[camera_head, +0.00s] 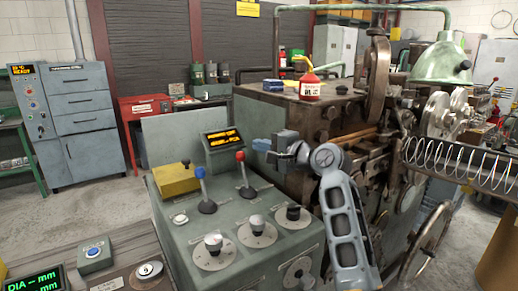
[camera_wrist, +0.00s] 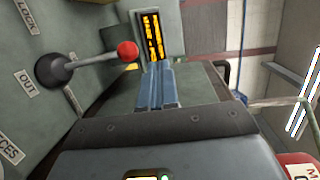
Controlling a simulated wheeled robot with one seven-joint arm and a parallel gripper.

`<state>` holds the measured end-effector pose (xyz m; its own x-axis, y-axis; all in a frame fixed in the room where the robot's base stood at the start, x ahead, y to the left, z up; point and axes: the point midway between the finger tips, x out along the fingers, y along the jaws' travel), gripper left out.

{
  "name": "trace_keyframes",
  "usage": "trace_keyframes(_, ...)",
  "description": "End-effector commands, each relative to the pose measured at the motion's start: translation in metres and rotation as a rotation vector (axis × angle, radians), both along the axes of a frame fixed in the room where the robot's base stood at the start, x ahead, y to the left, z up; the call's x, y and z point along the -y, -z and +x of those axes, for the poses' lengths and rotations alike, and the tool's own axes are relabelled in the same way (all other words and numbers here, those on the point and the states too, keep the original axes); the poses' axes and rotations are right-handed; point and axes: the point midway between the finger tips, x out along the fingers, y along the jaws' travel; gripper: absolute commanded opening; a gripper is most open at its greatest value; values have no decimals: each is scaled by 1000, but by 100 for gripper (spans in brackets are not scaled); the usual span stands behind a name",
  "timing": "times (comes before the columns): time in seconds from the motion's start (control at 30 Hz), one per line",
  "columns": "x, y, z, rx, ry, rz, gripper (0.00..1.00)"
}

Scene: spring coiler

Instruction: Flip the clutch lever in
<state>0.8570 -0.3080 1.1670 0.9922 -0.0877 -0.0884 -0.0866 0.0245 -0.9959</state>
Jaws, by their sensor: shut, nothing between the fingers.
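Two levers stand on the green control console (camera_head: 170,222). One is a red-knobbed lever (camera_head: 241,157), the other a blue-knobbed lever (camera_head: 200,173); I cannot read which is the clutch. The red-knobbed lever also shows in the wrist view (camera_wrist: 128,50), with labels reading LOCK and OUT near its base. My gripper (camera_head: 257,144) is shut and empty, with blue fingers, just right of the red knob in the head view and apart from it. In the wrist view my gripper (camera_wrist: 155,75) points toward the lit display, with the red knob to the left of the fingers.
A display with orange text (camera_head: 222,139) stands behind the levers, close to my fingers. A yellow box (camera_head: 177,179) sits at the console's left. The coiler machine (camera_head: 300,120) with a red can (camera_head: 310,88) stands behind my arm.

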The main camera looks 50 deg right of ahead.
Motion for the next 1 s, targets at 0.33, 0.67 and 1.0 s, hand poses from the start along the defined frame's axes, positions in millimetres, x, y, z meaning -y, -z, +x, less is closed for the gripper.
trace_keyframes(0.33,-3,-26,-46,2,1,-1,0)
trace_keyframes(0.67,-4,-41,-71,-1,0,0,0)
trace_keyframes(1.0,-4,-42,-72,-1,0,0,0)
